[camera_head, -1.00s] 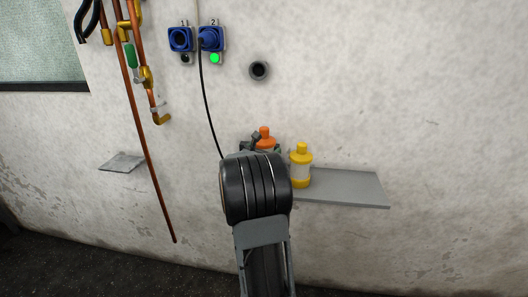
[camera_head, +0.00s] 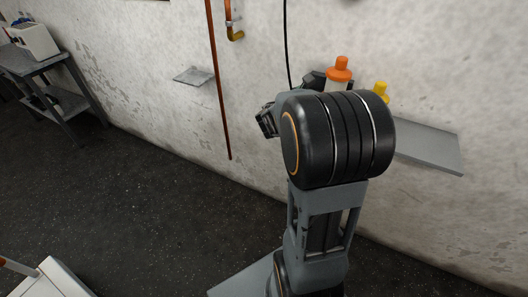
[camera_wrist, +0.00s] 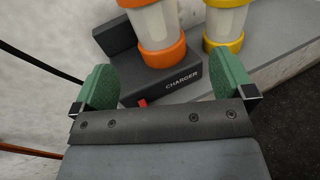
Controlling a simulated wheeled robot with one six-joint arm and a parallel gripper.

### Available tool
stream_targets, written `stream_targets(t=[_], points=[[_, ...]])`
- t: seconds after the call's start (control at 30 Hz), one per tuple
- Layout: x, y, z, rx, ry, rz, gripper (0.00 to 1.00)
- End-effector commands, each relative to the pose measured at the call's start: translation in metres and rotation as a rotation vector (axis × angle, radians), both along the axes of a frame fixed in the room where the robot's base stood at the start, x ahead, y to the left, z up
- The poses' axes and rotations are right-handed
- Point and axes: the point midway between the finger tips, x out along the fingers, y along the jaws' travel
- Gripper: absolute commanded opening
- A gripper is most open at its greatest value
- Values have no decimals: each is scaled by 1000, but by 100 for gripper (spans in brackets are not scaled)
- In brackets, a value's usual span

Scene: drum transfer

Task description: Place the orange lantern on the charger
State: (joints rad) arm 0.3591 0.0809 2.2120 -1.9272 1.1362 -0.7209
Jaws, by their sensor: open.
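The orange lantern (camera_wrist: 154,25) has an orange base and a clear body, and appears upright on the dark charger (camera_wrist: 181,84). In the wrist view the base looks set on the charger, behind its "CHARGER" label. A small red part shows at the charger's front. My gripper (camera_wrist: 165,78) is open, its green pads apart on either side of the charger's front, with the lantern's base beyond and not touched.
A yellow lantern (camera_wrist: 224,22) stands close to the right of the orange one, on the grey wall shelf (camera_head: 430,145). A black cable (camera_wrist: 35,62) hangs left of the charger. A copper pipe (camera_head: 219,90) and a small empty shelf (camera_head: 193,76) are farther left.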

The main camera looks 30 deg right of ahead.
Motion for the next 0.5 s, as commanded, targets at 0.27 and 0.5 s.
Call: stream_targets(t=[0.27,0.5], points=[[-55,70,-37,514,-496,-265,100],[-90,177,-78,1070,-944,-646,100]])
